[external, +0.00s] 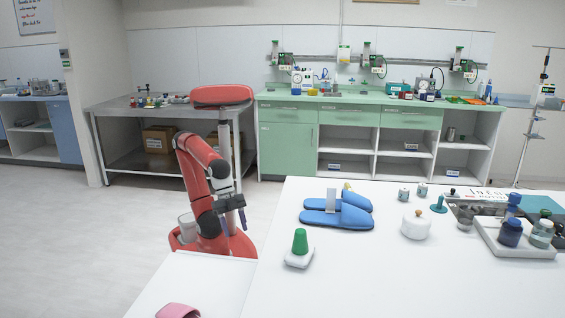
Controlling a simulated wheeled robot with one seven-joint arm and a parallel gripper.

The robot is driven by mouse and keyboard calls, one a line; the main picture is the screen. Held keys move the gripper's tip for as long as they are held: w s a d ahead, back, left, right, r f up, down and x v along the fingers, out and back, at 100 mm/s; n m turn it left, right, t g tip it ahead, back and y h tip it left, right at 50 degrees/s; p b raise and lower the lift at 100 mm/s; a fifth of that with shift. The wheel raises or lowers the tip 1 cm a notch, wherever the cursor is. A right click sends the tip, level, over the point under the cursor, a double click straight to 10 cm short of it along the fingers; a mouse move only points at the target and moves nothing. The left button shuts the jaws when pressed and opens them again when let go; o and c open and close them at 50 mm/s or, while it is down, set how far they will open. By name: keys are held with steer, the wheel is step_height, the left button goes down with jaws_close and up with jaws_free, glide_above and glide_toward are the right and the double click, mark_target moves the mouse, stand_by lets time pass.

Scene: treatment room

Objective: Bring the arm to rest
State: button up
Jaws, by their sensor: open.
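My red arm is folded close to my column at the left of the white table in the external view. My gripper (227,217) is dark, open and appears empty, pointing down in front of my base. It is apart from the table and touches nothing that I can see. The fingertips are small in the picture.
The white table (370,280) is on the right. It bears blue slippers (338,218), a green-topped item (299,243), a lidded white pot (416,227) and a tray of jars (490,237). A pink item (178,311) lies on a lower white surface. The floor (85,240) at left is clear.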

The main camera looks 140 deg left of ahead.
steer(key=s+f, duration=0.2)
steer(key=f, duration=0.1)
